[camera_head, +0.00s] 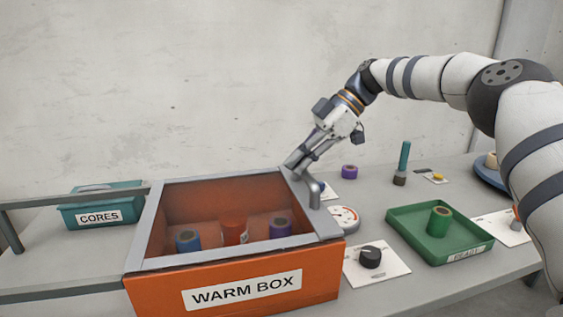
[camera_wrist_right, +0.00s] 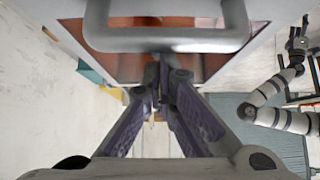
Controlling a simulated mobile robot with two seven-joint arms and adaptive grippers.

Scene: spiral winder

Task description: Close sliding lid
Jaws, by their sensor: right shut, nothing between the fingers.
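The orange warm box (camera_head: 320,285) stands on the bench with its top mostly open. The grey sliding lid (camera_head: 318,220) shows as a narrow strip at the box's right side, with an upright bar handle (camera_head: 314,190). My right gripper (camera_head: 291,169) is shut and empty at the handle's far side, pointing down and left. In the right wrist view the handle (camera_wrist_right: 165,40) crosses the top, just ahead of my shut fingertips (camera_wrist_right: 162,70); I cannot tell if they touch it. Part of my left arm shows there, its gripper (camera_wrist_right: 297,42) small and unclear.
Inside the box are blue (camera_head: 188,241), orange (camera_head: 233,231) and purple (camera_head: 280,228) spools. Right of it are a gauge (camera_head: 343,219), a knob (camera_head: 370,256) and a green tray (camera_head: 405,226) with a green spool. A teal cores bin (camera_head: 120,203) is at left.

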